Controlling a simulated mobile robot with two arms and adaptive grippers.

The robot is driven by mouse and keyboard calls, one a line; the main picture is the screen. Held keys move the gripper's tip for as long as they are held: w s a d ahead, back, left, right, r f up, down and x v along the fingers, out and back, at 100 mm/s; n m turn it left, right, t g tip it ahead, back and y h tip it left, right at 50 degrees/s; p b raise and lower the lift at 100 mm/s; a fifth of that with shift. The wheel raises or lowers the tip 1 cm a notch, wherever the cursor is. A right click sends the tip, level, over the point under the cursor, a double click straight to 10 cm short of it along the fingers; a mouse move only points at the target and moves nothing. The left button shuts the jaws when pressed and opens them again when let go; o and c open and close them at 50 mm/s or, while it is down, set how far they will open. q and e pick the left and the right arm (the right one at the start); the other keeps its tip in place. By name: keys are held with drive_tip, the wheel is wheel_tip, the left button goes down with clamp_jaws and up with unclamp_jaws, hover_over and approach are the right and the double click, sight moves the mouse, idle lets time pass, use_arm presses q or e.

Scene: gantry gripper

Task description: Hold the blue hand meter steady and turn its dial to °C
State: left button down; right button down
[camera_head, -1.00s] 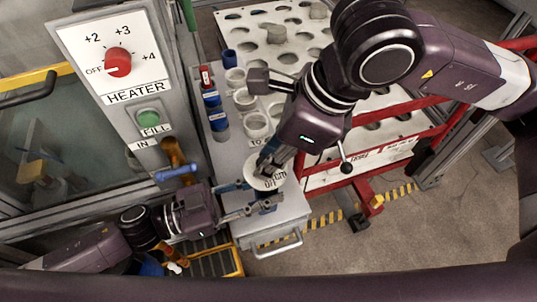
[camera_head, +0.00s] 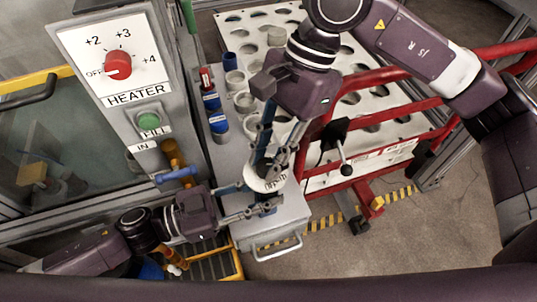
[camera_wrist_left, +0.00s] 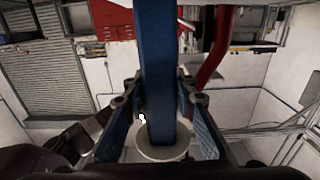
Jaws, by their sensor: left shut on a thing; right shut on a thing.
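The blue hand meter (camera_head: 268,208) is over the grey cart top, its round white face (camera_head: 254,184) turned up. It also shows in the left wrist view as a tall blue bar (camera_wrist_left: 157,60) with a pale disc (camera_wrist_left: 160,152) at its lower end. My left gripper (camera_head: 266,202) comes in from the left and is shut on the blue body, with a finger on either side. My right gripper (camera_head: 268,168) reaches down from above and is shut on the dial. Its fingers hide most of the dial and part of the lettering, so the dial's setting cannot be read.
Several cups (camera_head: 244,102) and blue-banded jars (camera_head: 219,122) stand on the cart just behind the meter. The heater panel (camera_head: 115,55) rises at the left. A red-railed rack with a perforated white board (camera_head: 385,108) is at the right. Open floor (camera_head: 320,262) lies in front.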

drive_tip(key=shift+w+a+n+g+h, duration=0.15)
drive_tip(key=shift+n+h, duration=0.25)
drive_tip(key=shift+n, duration=0.7)
drive_tip(key=shift+s+d+n+g+h, duration=0.1)
drive_tip(key=shift+n+g+h, duration=0.25)
drive_tip(key=shift+n, duration=0.75)
drive_tip(key=c, duration=1.7)
unclamp_jaws()
drive_tip(key=shift+o, duration=0.2)
drive_tip(key=v, duration=1.2)
